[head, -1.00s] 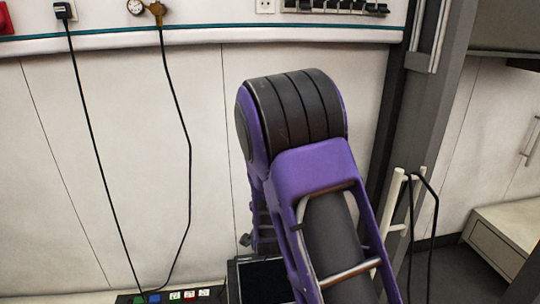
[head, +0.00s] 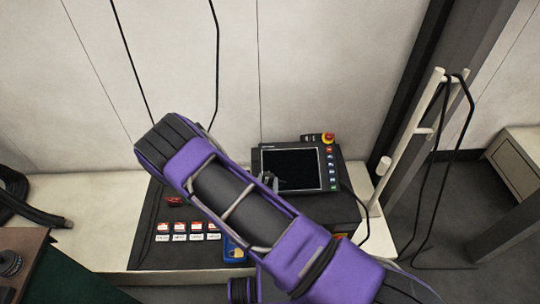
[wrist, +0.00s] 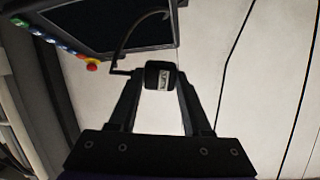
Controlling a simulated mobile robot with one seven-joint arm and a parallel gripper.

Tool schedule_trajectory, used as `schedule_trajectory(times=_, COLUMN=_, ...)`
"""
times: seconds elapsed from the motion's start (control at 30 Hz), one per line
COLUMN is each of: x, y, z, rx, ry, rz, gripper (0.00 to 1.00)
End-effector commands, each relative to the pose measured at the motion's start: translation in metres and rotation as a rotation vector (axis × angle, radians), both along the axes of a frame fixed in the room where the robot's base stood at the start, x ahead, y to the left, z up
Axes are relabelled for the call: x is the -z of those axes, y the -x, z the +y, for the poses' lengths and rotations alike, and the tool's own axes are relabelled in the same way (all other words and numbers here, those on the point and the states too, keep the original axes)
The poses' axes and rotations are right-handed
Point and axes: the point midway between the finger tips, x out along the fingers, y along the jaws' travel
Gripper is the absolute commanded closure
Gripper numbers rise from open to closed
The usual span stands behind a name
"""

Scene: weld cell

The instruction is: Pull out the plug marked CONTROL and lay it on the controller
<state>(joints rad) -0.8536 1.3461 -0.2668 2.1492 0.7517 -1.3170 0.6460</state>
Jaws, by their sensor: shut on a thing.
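In the wrist view my gripper (wrist: 156,82) is shut on a small black plug (wrist: 159,68) with a pale label, too small to read. A thin dark cable curves up from beside the plug. The plug is held in the air, with the wall behind it. A black unit with a screen, which I take for the controller (head: 292,168), stands on the bench in the head view. It also shows at the upper left of the wrist view (wrist: 110,25). In the head view my purple arm hides most of the gripper and the plug.
A dark panel with several red-and-white labelled switches (head: 179,230) lies left of my arm. A red knob (head: 328,138) sits at the unit's upper right corner. A pale post (head: 410,140) with hanging cables stands at the right. Black cables (head: 135,60) hang along the wall.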

Motion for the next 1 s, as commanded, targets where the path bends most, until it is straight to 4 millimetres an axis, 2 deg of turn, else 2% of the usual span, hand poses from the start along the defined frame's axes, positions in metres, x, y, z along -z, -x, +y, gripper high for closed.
schedule_trajectory(times=0.03, x=0.012, y=0.010, z=0.000, rx=-0.026, ry=0.033, rz=0.007, gripper=1.00)
schedule_trajectory(times=0.13, x=0.029, y=0.027, z=-0.003, rx=-0.069, ry=0.086, rz=0.015, gripper=1.00)
schedule_trajectory(times=0.4, x=0.053, y=0.052, z=-0.012, rx=-0.165, ry=0.176, rz=0.018, gripper=1.00)
schedule_trajectory(times=0.77, x=0.067, y=0.056, z=-0.015, rx=-0.187, ry=0.193, rz=0.017, gripper=1.00)
schedule_trajectory(times=1.0, x=0.091, y=0.056, z=-0.015, rx=-0.186, ry=0.193, rz=0.017, gripper=1.00)
